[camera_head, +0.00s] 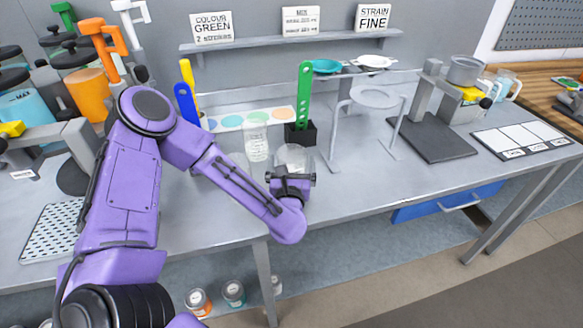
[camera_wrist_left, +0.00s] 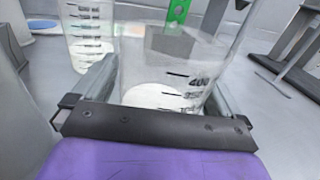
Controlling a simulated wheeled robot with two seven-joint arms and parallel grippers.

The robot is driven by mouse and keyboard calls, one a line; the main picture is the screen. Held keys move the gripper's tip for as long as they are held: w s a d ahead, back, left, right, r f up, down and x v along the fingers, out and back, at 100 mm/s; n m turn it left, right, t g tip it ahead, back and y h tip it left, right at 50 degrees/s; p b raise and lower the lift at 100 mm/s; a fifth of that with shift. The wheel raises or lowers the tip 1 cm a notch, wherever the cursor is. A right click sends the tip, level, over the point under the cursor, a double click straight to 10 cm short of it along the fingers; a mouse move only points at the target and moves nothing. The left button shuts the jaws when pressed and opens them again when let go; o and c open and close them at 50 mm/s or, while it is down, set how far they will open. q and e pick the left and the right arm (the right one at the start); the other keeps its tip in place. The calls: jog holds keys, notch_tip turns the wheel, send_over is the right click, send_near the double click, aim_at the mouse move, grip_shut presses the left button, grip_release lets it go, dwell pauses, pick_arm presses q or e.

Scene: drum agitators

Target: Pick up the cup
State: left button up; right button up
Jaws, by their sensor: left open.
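A clear graduated cup (camera_head: 294,155) stands on the grey bench in front of the black holder with the green paddle. In the left wrist view the cup (camera_wrist_left: 172,65) shows dark volume marks and a white round area at its bottom. My left gripper (camera_head: 291,172) is at the cup, its jaws open. In the left wrist view its two fingers (camera_wrist_left: 160,88) lie on either side of the cup; whether they touch it I cannot tell. A second clear graduated cup (camera_head: 257,142) stands just left of it. My right gripper is not in view.
The black holder (camera_head: 300,134) with a green paddle (camera_head: 304,90) stands close behind the cup. A grey stand with a ring (camera_head: 376,97) is to the right. Blue and yellow paddles stand behind my left arm.

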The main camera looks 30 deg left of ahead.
pick_arm(q)
jog(key=c, duration=1.1)
jog(key=shift+o, duration=0.2)
jog(key=shift+r, duration=0.1)
